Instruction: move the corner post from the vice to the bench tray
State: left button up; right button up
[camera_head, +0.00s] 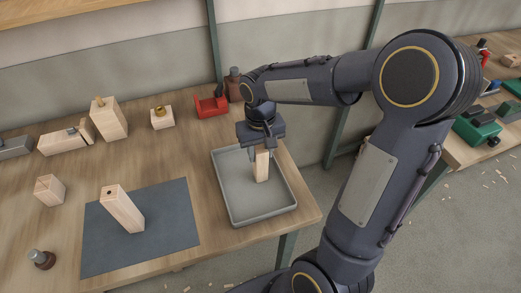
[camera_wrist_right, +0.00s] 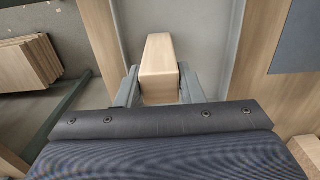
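The corner post, a pale squared wooden block (camera_head: 262,168), stands upright in the grey bench tray (camera_head: 226,190), apparently on its floor. My right gripper (camera_head: 262,152) points down over the tray with one finger on each side of the post's upper part. In the right wrist view the post (camera_wrist_right: 158,82) sits between the two fingers (camera_wrist_right: 159,88), with narrow gaps that suggest they do not press on it. A green vice-like tool (camera_head: 476,131) is on the other bench at the right. My left gripper is not in view.
A drilled wooden post (camera_head: 124,210) stands on the dark mat (camera_head: 170,215) left of the tray. Several wooden blocks and a red tool (camera_head: 211,107) line the back of the bench. Wood shavings lie on the floor. Room inside the tray around the post is free.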

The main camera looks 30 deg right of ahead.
jog(key=o, duration=0.3)
jog(key=shift+o, duration=0.2)
jog(key=shift+r, duration=0.1)
notch_tip(320, 180, up, 11)
jog(key=s+a+f+t+y, duration=0.2)
jog(key=s+a, duration=0.1)
jog(key=s, duration=0.5)
jog(key=s+a+f+n+t+y, duration=0.1)
jog(key=s+a+f+t, duration=0.1)
jog(key=s, duration=0.6)
jog(key=shift+a+f+t+y, duration=0.25)
jog(key=shift+a+t+y, duration=0.15)
jog(key=shift+a+t, duration=0.55)
jog(key=shift+s+a, duration=0.1)
